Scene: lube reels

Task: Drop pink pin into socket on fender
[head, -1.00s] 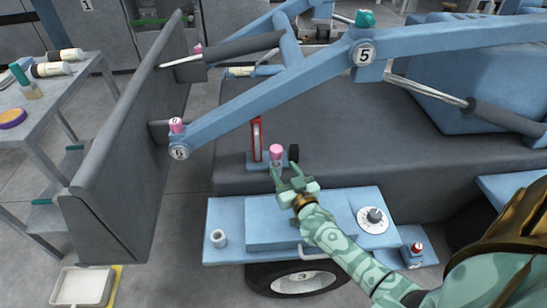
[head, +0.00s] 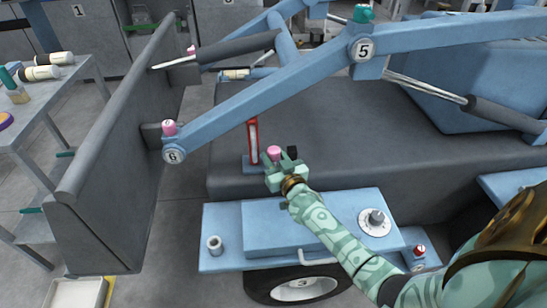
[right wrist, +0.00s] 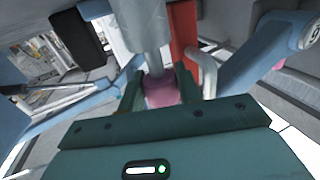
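The pink pin (head: 274,153) stands upright at the small bracket beside the red handle. My right gripper (head: 279,170) is at the pin. In the right wrist view its fingers (right wrist: 158,92) lie on either side of the pink head (right wrist: 160,90), with little or no gap; I cannot tell whether they grip it. A grey cylinder (right wrist: 147,30) adjoins the pink head there. The socket (head: 214,245) is a short, light, open-topped cylinder on the left end of the blue fender (head: 228,219). It is empty, to the lower left of the gripper. My left gripper is not in view.
The red handle (head: 253,142) stands just left of the pin, and a black block (head: 292,152) is close on its right. A blue boom (head: 260,105) crosses above. A dial (head: 375,221) sits on the fender's right. The space above the socket is clear.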

